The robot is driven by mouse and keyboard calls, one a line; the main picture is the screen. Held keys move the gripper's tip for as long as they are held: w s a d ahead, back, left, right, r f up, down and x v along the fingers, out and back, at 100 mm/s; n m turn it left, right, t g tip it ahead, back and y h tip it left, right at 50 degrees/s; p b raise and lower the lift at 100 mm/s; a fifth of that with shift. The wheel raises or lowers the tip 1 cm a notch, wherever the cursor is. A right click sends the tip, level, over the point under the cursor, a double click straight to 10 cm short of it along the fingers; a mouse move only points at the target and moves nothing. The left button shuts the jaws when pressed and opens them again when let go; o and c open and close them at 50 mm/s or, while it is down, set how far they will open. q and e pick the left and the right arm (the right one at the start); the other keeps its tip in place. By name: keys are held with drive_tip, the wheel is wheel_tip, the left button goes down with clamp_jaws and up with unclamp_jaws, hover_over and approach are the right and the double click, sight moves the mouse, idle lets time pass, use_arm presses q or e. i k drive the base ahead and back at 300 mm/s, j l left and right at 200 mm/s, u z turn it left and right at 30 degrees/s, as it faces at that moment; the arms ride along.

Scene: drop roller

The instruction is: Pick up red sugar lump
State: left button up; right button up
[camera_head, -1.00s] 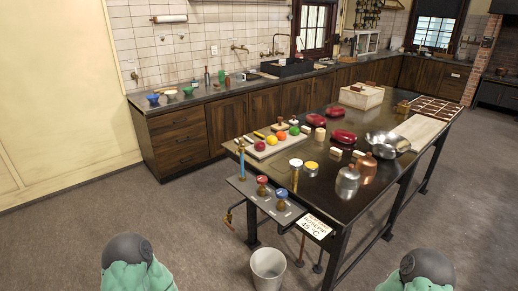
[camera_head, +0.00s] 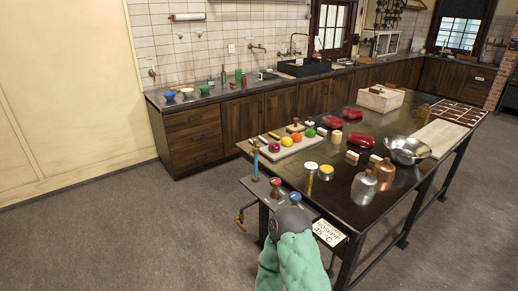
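The red sugar lump (camera_head: 275,146) appears as a small round red ball at the left end of a pale tray (camera_head: 290,151) near the left end of the dark table. Yellow (camera_head: 287,141), orange (camera_head: 297,137) and green (camera_head: 310,132) balls sit in a row beside it. No gripper fingers show in the head view. One of my green arms with a dark rounded joint rises from the bottom middle, in front of the table's near end and well apart from the red lump; I cannot tell which arm it is.
The dark table (camera_head: 335,203) also holds two lidded jars, a metal bowl (camera_head: 407,150), metal bottles (camera_head: 364,187), dark red objects (camera_head: 333,122) and a wooden box (camera_head: 380,98). A shelf with knobs (camera_head: 254,190) juts from its near end. Open floor lies left.

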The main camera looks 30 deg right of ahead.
sight(274, 147)
drive_tip(key=i+u, duration=0.2)
drive_tip(key=i, duration=1.5)
drive_tip(key=i+l+z, duration=0.15)
drive_tip(key=i+z, duration=0.3)
drive_tip(key=i, duration=0.15)
drive_tip(key=i+j+z, duration=0.1)
drive_tip(key=i+z, duration=0.35)
drive_tip(key=i, duration=0.2)
drive_tip(key=i+j+z, duration=0.3)
drive_tip(key=i+z, duration=0.15)
drive_tip(key=i, duration=0.15)
